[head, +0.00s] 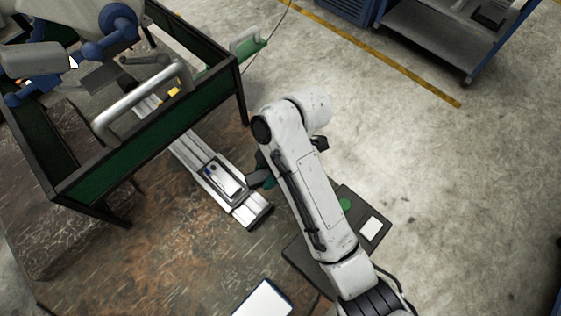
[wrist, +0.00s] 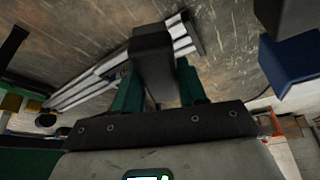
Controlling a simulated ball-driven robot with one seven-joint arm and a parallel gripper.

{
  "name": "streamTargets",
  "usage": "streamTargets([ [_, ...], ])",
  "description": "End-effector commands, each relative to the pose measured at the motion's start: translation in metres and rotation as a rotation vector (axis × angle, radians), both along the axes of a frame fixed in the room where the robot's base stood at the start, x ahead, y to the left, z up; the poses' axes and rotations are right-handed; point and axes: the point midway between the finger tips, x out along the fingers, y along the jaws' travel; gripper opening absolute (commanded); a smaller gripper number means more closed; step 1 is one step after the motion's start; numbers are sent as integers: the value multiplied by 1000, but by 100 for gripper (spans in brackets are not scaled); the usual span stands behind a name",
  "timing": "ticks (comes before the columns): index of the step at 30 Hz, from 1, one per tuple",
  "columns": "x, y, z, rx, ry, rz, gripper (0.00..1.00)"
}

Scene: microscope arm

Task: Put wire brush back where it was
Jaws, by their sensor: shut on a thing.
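A dark block-shaped thing, apparently the wire brush (wrist: 152,52), stands between the two teal fingers of my gripper (wrist: 160,85) in the wrist view. The gripper is shut on it; no bristles can be made out. In the head view my white arm hides most of the gripper (head: 268,181). Only a bit of teal and a dark piece show left of the arm, beside the near end of the aluminium rail (head: 205,170). The gripper appears to be above the worn brown tabletop (head: 160,255); its height is unclear.
A black-framed fence with green panels (head: 150,150) and a silver handle (head: 140,100) encloses the rail's far part and a blue-and-white arm (head: 100,40). A dark control box (head: 345,205) and a white-screened tablet (head: 263,299) lie at the right and front.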

Motion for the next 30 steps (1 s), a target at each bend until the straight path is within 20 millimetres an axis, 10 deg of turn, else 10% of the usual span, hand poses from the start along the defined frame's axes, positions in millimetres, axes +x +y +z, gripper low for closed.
streamTargets([
  [12, 59, -22, -54, -1, 0, -2, 17],
  [30, 71, -26, -99, 0, -1, 0, 17],
])
